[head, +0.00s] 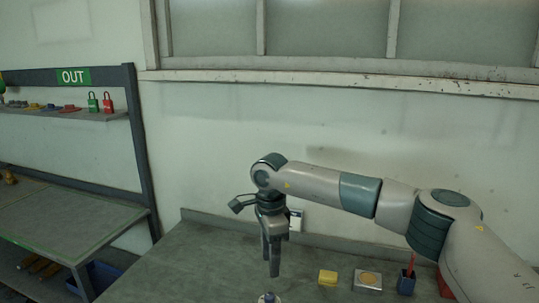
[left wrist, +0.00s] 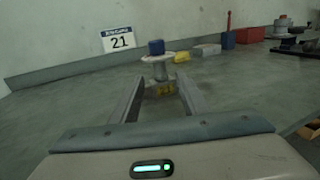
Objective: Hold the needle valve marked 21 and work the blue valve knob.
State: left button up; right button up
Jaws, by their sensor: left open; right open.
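The needle valve (left wrist: 160,72) stands upright on the bench in the left wrist view, with a pale round flange and a brass-coloured lower part. Its blue knob (left wrist: 156,47) is on top. A card marked 21 (left wrist: 118,40) is behind it to the left. My left gripper (left wrist: 160,78) is open, its fingers on either side of the valve's lower part; contact cannot be told. In the head view only a valve top (head: 268,298) shows at the bottom edge. My right gripper (head: 271,268) is open, pointing down above it, and seems empty.
A wall stands behind. A shelf rack (head: 70,115) is at left.

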pick_arm(q)
jog(key=shift+v, duration=2.4)
